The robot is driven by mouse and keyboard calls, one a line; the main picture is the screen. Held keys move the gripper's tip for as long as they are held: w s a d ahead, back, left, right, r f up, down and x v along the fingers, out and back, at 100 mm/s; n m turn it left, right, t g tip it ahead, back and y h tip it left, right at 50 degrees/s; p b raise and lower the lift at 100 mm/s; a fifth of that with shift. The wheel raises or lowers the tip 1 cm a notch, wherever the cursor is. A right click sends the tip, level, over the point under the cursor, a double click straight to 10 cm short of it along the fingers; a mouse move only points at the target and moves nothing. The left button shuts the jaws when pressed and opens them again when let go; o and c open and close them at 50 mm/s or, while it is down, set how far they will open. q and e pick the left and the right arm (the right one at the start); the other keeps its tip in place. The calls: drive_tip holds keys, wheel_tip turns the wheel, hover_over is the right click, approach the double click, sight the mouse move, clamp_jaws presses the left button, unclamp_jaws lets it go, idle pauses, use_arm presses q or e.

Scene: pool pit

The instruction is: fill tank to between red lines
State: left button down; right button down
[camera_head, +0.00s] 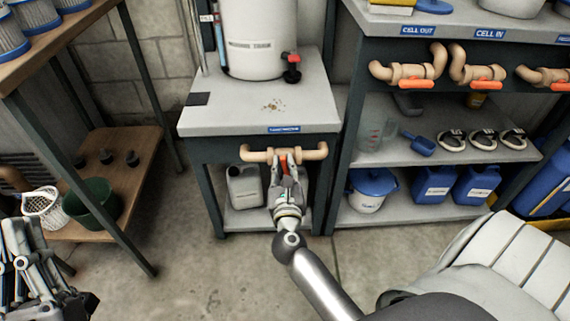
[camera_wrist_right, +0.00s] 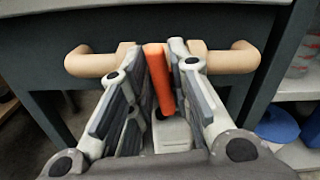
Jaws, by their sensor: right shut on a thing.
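The white tank (camera_head: 258,30) stands on a grey bench (camera_head: 250,118), its top cut off by the frame. A thin gauge tube with blue in it (camera_head: 219,38) runs up its left side. No red lines can be made out. A small red-and-black tap (camera_head: 291,66) sits low on its right. Under the bench edge is a tan pipe (camera_head: 313,152) with an orange valve handle (camera_wrist_right: 160,78). My right gripper (camera_head: 285,166) is shut on that handle, which points down between the fingers in the right wrist view. My left gripper (camera_head: 22,245) hangs at the lower left, away from the bench; its opening is unclear.
A grey jug (camera_head: 244,186) stands on the shelf below the pipe. On the right, a shelf unit (camera_head: 395,203) holds more tan pipes with orange handles (camera_head: 484,85). A wooden rack (camera_head: 140,140) stands left. Concrete floor (camera_head: 190,270) between is clear.

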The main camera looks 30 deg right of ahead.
drive_tip(key=shift+n+p, duration=0.4)
drive_tip(key=shift+n, duration=0.2)
use_arm(q)
drive_tip(key=w+f+g, duration=0.1)
drive_tip(key=f+g, duration=0.1)
drive_tip(key=w+f+g, duration=0.1)
drive_tip(key=f, duration=0.1)
drive_tip(key=shift+w+y, duration=0.35)
drive_tip(key=shift+y, duration=0.05)
use_arm(e)
drive_tip(key=c, duration=1.4)
unclamp_jaws()
drive_tip(key=shift+c, duration=0.2)
drive_tip(key=v, duration=1.2)
